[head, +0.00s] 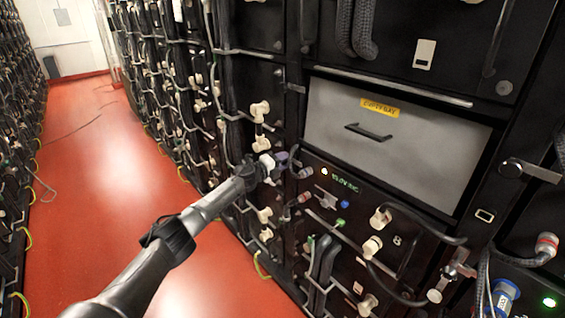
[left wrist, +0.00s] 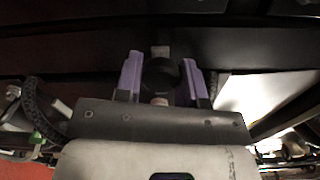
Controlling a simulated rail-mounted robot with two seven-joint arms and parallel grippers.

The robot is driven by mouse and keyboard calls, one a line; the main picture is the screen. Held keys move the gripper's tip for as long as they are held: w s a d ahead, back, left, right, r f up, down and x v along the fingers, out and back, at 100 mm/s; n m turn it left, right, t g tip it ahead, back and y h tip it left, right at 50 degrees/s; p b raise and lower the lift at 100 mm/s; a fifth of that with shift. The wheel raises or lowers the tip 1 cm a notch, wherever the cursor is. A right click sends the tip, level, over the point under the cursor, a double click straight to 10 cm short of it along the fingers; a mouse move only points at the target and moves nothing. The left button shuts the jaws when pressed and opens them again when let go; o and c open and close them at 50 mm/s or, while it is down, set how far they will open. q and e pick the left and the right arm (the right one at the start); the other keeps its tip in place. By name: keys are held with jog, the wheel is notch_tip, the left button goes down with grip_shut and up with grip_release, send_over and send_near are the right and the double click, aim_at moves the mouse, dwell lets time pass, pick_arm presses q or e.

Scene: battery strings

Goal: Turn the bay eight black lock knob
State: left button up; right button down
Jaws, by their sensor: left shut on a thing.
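The black lock knob (left wrist: 160,75) shows as a dark round knob in the left wrist view. My left gripper's two purple fingers (left wrist: 160,78) stand on either side of it and are shut on it. In the head view my left gripper (head: 277,161) reaches the rack's dark front, at the upper left of the module marked 8 (head: 397,240). The knob is hidden there by the gripper. My right gripper does not show.
A grey panel with a yellow label (head: 380,107) and black handle lies right of the gripper. Pale connectors (head: 372,246) and black cables stick out from the module below. The red aisle floor (head: 120,180) is largely clear.

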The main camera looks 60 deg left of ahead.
pick_arm(q)
jog(key=o, duration=0.9)
jog(key=s+p, duration=0.1)
jog(key=s, duration=0.3)
jog(key=s+d+p, duration=0.1)
jog(key=s+p, duration=0.1)
jog(key=s, duration=0.3)
jog(key=s+p, duration=0.1)
jog(key=s, duration=0.3)
jog(key=shift+s+d+p, duration=0.3)
jog(key=shift+s, duration=0.1)
dwell(0.3)
